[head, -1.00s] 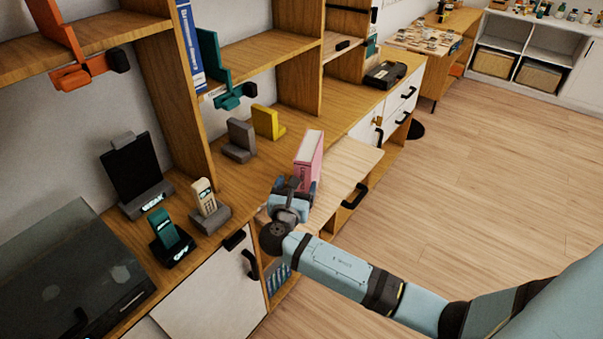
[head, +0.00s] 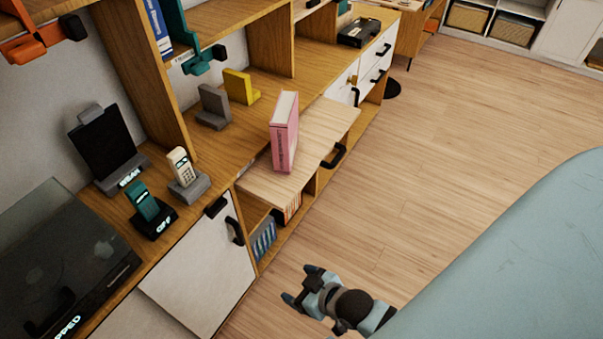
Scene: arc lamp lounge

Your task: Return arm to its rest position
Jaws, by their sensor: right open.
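My right gripper (head: 302,285) is at the bottom middle of the head view, over the wooden floor and in front of the cabinet. Its jaws are open and empty, pointing left. My right arm comes in from the right, and a large pale-blue part of it fills the lower right. A pink book (head: 284,138) stands upright on the pulled-out wooden board (head: 330,125) of the cabinet. The gripper is apart from the book, well below and in front of it. My left gripper is not in view.
The white cabinet door (head: 205,265) and the board's black handle (head: 335,155) are near the gripper. Grey (head: 213,106) and yellow (head: 240,87) bookends, two phones and a dark tablet stand on the cabinet top. The floor (head: 450,125) to the right is clear.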

